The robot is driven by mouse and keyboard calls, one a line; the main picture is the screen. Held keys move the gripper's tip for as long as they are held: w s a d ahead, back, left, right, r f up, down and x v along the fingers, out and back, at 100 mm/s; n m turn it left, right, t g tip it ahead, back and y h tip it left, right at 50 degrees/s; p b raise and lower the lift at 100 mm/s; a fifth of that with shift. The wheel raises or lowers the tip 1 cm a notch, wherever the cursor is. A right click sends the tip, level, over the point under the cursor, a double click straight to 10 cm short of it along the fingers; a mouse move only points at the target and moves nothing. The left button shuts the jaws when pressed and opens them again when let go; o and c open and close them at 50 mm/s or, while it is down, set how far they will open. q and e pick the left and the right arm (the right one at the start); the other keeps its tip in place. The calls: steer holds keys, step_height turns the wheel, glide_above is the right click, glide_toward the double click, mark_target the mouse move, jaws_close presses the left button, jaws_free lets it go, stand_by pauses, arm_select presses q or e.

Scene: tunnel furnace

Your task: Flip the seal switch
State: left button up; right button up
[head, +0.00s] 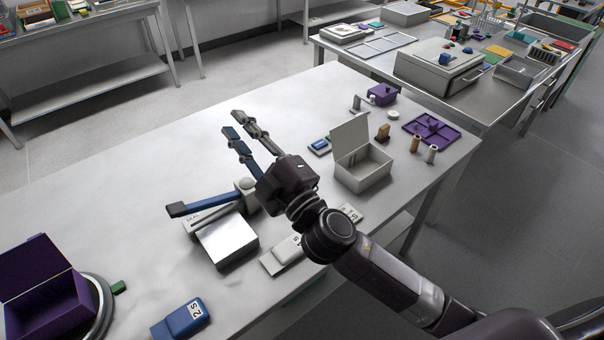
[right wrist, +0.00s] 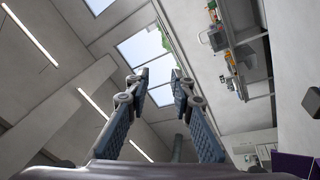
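The seal device is a small grey unit with a bright flat metal plate (head: 226,241) on the table in the head view. Faint lettering shows on its left side, too small to read surely. A blue lever (head: 205,204) with a dark end at the left runs across its back to a pale round pivot (head: 246,184). My right gripper (head: 234,125) is above and beyond the device, with its fingers pointing up and away, apart and empty. The fingers also show spread in the right wrist view (right wrist: 158,78). My left gripper is not in view.
A purple open box (head: 42,300) and a blue block marked 2S (head: 182,318) are at the front left. A grey open-lidded box (head: 362,168), a purple tray (head: 431,132) and small bottles stand right. The table's left middle is clear. The right wrist view faces ceiling and skylights.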

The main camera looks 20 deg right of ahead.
steer(key=s+a+r+n+g+y, duration=0.2)
steer(key=a+n+g+y, duration=0.4)
steer(key=a+n+y, duration=0.5)
step_height(320, 180, down, 6)
steer(key=s+a+n+g+h, duration=0.2)
steer(key=a+n+g, duration=0.1)
steer(key=n+g, duration=0.5)
steer(key=w+d+f+n+g+h, duration=0.1)
steer(key=w+d+f+n+h, duration=0.2)
steer(key=d+f+n+h, duration=0.45)
steer(key=w+d+f+m+h, duration=0.1)
steer(key=w+d+f+h, duration=0.15)
steer(key=d, duration=0.55)
steer(key=w+d+f+m+h, duration=0.1)
steer(key=w+d+f+h, duration=0.15)
steer(key=d, duration=0.45)
steer(key=w+d+f+m+h, duration=0.1)
steer(key=w+d+f+h, duration=0.15)
steer(key=d, duration=0.55)
steer(key=x, duration=0.2)
steer(key=p+x, duration=0.1)
steer(key=x, duration=0.1)
steer(key=p+x, duration=0.1)
steer(key=x, duration=0.1)
steer(key=shift+s+a+f, duration=0.2)
steer(key=shift+f, duration=0.2)
steer(key=shift+c, duration=0.5)
jaws_close()
